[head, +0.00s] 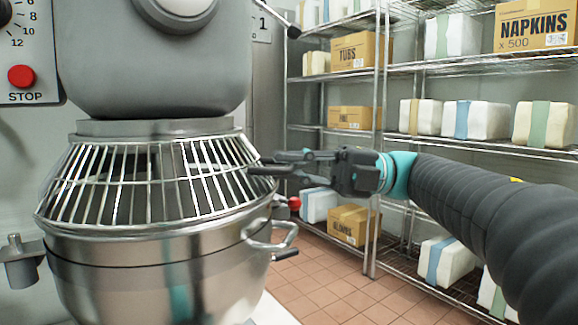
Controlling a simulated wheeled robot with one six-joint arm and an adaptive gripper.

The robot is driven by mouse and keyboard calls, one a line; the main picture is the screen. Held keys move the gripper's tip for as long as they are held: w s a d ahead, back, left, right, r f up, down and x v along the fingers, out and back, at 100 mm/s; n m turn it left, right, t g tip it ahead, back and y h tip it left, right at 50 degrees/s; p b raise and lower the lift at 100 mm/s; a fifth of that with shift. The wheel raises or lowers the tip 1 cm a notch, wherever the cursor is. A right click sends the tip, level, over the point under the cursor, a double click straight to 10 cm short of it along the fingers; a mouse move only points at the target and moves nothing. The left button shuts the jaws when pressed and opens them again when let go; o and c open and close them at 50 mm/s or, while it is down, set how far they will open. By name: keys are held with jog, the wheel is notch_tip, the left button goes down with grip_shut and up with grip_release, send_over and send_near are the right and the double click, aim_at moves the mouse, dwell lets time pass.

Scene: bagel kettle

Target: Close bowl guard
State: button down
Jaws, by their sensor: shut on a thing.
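The bowl guard (128,199) is a slanted cage of shiny metal bars around the top of the steel mixer bowl (150,275), under the grey mixer head (150,60). Bars show across its front and right side. My gripper (262,165) reaches in from the right, its dark fingers at the guard's right side. It is shut on the guard there; the exact point of contact is small and hard to make out. The inside of the bowl is mostly hidden behind the bars.
A bowl handle (272,238) sticks out below my gripper, with a red knob (294,203) near it. A red stop button (21,76) is at upper left. Wire shelves (455,65) with boxes and wrapped packs stand behind. Tiled floor (335,290) lies open between.

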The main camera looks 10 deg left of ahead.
jog(key=shift+w+f, duration=0.1)
jog(key=shift+w, duration=0.05)
jog(key=c, duration=1.5)
grip_release()
jog(key=shift+w+d, duration=0.1)
jog(key=shift+d, duration=0.1)
jog(key=shift+a, duration=0.1)
